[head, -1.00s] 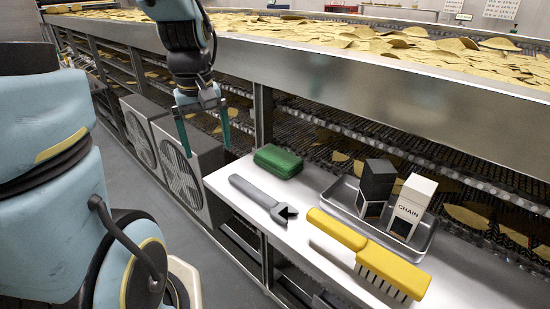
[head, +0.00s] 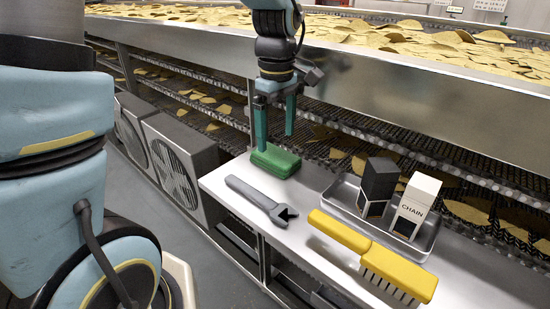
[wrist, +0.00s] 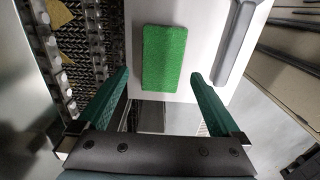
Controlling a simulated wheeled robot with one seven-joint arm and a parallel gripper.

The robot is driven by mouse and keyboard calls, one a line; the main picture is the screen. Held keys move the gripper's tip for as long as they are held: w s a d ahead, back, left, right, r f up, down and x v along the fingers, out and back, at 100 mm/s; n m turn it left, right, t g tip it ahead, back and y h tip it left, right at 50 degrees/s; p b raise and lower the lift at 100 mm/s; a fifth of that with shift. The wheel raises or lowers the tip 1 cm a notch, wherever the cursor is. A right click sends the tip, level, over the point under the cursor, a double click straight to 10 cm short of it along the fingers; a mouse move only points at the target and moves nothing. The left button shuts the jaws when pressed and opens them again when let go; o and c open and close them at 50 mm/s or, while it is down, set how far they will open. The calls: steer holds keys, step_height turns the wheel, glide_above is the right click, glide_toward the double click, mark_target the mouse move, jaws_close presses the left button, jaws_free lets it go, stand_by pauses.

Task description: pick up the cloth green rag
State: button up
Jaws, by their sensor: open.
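The green rag (head: 276,161) is a folded, block-like cloth lying flat near the far left corner of the white shelf (head: 345,262). In the wrist view the rag (wrist: 164,58) lies ahead of the fingertips, roughly midway between their lines. My gripper (head: 275,143) is open and empty, with its green fingers pointing down. In the head view the left finger overlaps the rag's back edge. I cannot tell whether it touches. In the wrist view both fingers of the gripper (wrist: 160,82) are apart from the rag.
A grey wrench (head: 262,199) lies close in front of the rag. A yellow brush (head: 375,258) lies to the right. A metal tray (head: 340,193) holds a black box (head: 377,182) and a white box (head: 414,203) marked CHAIN. The conveyor with chips (head: 420,75) runs behind.

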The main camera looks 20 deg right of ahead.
mark_target(275, 155)
steer(key=f, duration=0.2)
steer(key=f+p, duration=0.1)
steer(key=f, duration=0.1)
steer(key=shift+a+f, duration=0.2)
steer(key=shift+f, duration=0.2)
steer(key=c, duration=1.2)
